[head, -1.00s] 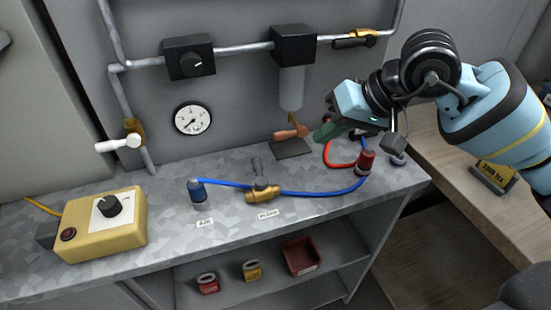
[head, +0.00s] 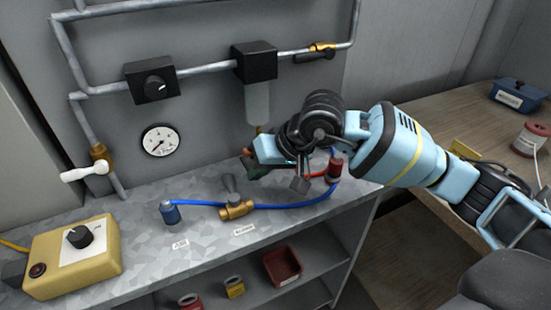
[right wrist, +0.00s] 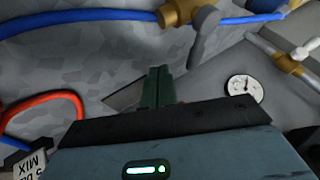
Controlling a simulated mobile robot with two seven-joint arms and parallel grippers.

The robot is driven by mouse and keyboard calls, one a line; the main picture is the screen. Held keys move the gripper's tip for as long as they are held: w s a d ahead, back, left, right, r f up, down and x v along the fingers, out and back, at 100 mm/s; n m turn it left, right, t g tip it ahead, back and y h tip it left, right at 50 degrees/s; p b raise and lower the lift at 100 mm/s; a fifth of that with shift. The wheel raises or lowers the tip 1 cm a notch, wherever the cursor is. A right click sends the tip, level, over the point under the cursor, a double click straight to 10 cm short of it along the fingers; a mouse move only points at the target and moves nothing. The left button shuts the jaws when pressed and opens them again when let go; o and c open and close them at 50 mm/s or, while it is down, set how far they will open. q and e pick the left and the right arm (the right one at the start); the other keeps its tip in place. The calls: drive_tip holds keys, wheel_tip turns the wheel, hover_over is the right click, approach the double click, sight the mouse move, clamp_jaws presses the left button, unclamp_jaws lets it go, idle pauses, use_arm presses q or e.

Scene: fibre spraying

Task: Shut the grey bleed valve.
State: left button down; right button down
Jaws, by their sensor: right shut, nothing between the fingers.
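The bleed valve is a brass body (head: 236,208) in the blue hose on the bench, with a grey lever (head: 229,184). The lever sticks up and back, across the line of the hose. In the right wrist view the brass body (right wrist: 178,12) is at the top edge and the grey lever (right wrist: 204,38) hangs below it. My right gripper (head: 249,163) is above the bench, behind and slightly right of the lever, apart from it. Its dark green fingers (right wrist: 159,75) are shut and empty. My left gripper is not in view.
A blue fitting (head: 170,212) and yellow control box (head: 75,257) stand left on the bench. A red fitting (head: 335,167) with a red hose is on the right. A gauge (head: 160,140), filter bowl (head: 257,102) and white-handled valve (head: 88,172) are at the wall.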

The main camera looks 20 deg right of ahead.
sight(231, 189)
drive_tip(key=shift+w+a+r, duration=0.15)
drive_tip(key=shift+a, duration=1.05)
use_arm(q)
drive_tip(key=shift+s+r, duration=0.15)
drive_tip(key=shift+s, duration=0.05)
use_arm(e)
drive_tip(key=shift+a, duration=0.1)
drive_tip(key=shift+w+a+f+n, duration=0.1)
drive_tip(key=shift+a+f+n, duration=0.1)
drive_tip(key=shift+a+n, duration=0.15)
drive_tip(key=shift+a+g+b, duration=0.25)
drive_tip(key=shift+g+b, duration=0.05)
drive_tip(key=shift+b, duration=0.5)
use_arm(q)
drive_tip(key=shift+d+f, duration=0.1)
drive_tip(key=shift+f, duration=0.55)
use_arm(e)
drive_tip(key=shift+r, duration=0.15)
drive_tip(key=shift+y, duration=0.3)
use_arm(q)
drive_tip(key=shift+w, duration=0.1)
use_arm(e)
drive_tip(key=shift+s, duration=0.2)
